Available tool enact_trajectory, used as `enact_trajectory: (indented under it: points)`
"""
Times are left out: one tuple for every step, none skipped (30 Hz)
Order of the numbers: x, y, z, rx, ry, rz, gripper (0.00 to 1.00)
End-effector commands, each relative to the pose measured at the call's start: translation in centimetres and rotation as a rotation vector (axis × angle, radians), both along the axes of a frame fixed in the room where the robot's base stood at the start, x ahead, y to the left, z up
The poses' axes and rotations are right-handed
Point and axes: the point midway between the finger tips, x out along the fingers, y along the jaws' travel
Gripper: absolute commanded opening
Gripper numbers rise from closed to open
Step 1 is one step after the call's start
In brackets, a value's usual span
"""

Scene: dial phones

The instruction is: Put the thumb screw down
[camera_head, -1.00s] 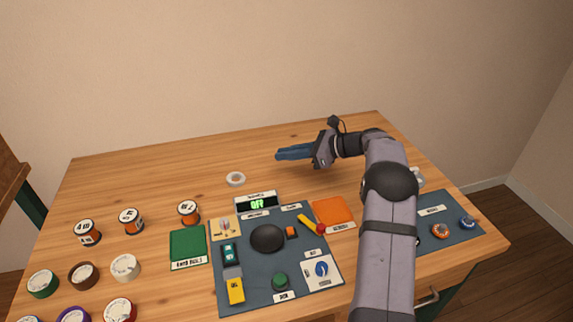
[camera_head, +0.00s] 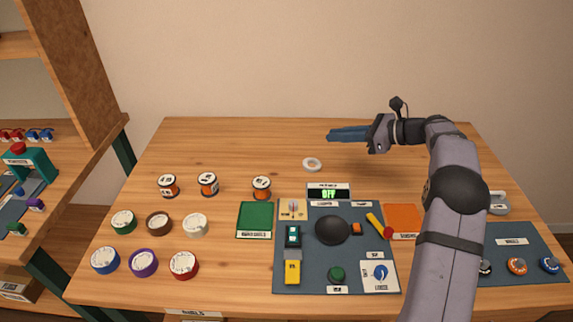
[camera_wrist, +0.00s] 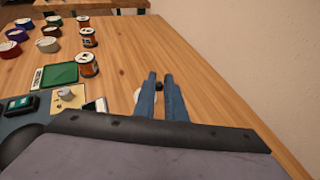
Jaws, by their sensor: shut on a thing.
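My gripper (camera_head: 329,135) has long blue fingers and is held out over the back of the table, pointing left. In the wrist view the gripper (camera_wrist: 160,77) has its fingers close together with a small dark piece, the thumb screw (camera_wrist: 159,86), between them near the tips.
A blue-grey panel (camera_head: 310,262) with a dark dome, knobs and an "OFF" display (camera_head: 328,193) is in front. A green pad (camera_head: 255,220), an orange pad (camera_head: 403,218) and several spools stand around it. The back left of the table is clear.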

Motion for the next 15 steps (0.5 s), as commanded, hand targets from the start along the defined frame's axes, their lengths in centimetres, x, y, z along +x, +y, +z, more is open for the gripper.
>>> enact_trajectory:
  points:
    - [-0.1, 2.5, 0.1, 0.0, 0.001, 0.041, 0.0]
    - [-0.3, 3.8, 0.1, 0.001, 0.001, 0.061, 0.0]
    - [-0.4, 5.5, 0.1, 0.001, 0.002, 0.089, 0.0]
    - [-0.6, 6.7, 0.2, 0.002, 0.001, 0.106, 0.0]
    - [-0.8, 7.9, 0.2, 0.002, 0.002, 0.126, 0.0]
    - [-1.0, 9.2, 0.2, 0.003, 0.002, 0.146, 0.0]
    - [-1.1, 10.1, 0.2, 0.004, 0.001, 0.159, 0.0]
    - [-1.2, 11.1, 0.2, 0.004, 0.001, 0.172, 0.0]
    - [-1.3, 11.9, 0.3, 0.004, 0.001, 0.182, 0.0]
    - [-1.4, 12.6, 0.3, 0.004, 0.001, 0.19, 0.0]
    - [-1.5, 13.2, 0.3, 0.005, 0.0, 0.197, 0.0]
    - [-1.5, 13.7, 0.2, 0.005, 0.0, 0.201, 0.0]
    - [-1.6, 14.2, 0.2, 0.004, 0.0, 0.206, 0.0]
    - [-1.6, 14.6, 0.2, 0.005, 0.0, 0.207, 0.0]
    - [-1.3, 14.8, 0.2, 0.004, 0.0, 0.197, 0.0]
